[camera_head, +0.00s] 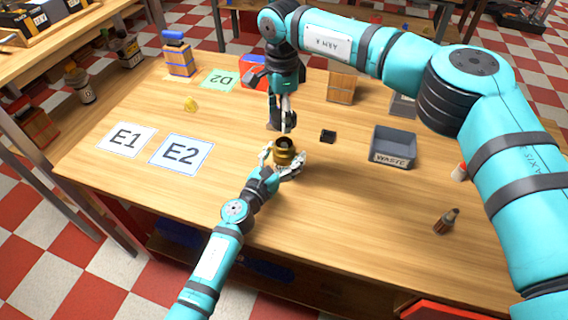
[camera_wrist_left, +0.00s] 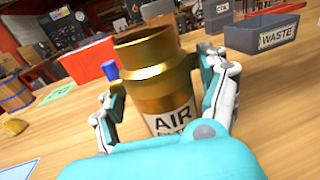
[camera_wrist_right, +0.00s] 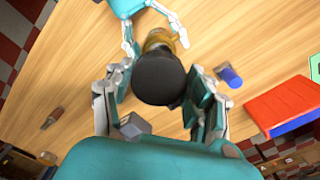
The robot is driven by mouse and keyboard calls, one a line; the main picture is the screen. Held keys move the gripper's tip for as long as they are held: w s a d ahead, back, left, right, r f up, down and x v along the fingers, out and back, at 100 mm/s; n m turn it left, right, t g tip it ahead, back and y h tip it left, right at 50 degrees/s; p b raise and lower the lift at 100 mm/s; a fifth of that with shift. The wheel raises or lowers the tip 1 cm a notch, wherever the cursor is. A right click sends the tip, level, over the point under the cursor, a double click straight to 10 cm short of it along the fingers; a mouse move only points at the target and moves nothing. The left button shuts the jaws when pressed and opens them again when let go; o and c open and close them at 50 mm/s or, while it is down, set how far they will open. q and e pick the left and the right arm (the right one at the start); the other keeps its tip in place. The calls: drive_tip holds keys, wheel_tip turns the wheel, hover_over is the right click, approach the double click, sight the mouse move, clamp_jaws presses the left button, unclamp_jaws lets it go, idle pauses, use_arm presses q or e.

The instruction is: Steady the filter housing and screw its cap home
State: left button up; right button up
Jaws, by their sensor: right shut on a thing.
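The brass filter housing (camera_head: 284,157) stands upright on the table, its round top open. In the left wrist view the housing (camera_wrist_left: 160,75) carries an AIR label. My left gripper (camera_head: 283,162) has its fingers on either side of the housing, spread, with narrow gaps visible beside it. My right gripper (camera_head: 283,128) is above the housing, pointing down. In the right wrist view it is shut on a round black cap (camera_wrist_right: 160,76), which hides part of the housing below. The cap is not visible in the left wrist view and is apart from the housing.
A small black block (camera_head: 328,136) lies right of the housing, with the grey WASTE bin (camera_head: 392,147) farther right. Cards E1 (camera_head: 126,139) and E2 (camera_head: 181,153) lie left. A red box (camera_head: 253,72) stands behind.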

use_arm(q)
clamp_jaws()
use_arm(e)
hover_over(282, 144)
drive_tip(key=shift+f, duration=2.45)
drive_tip(key=shift+f, duration=0.1)
drive_tip(key=shift+f, duration=0.8)
drive_tip(key=shift+f, duration=0.6)
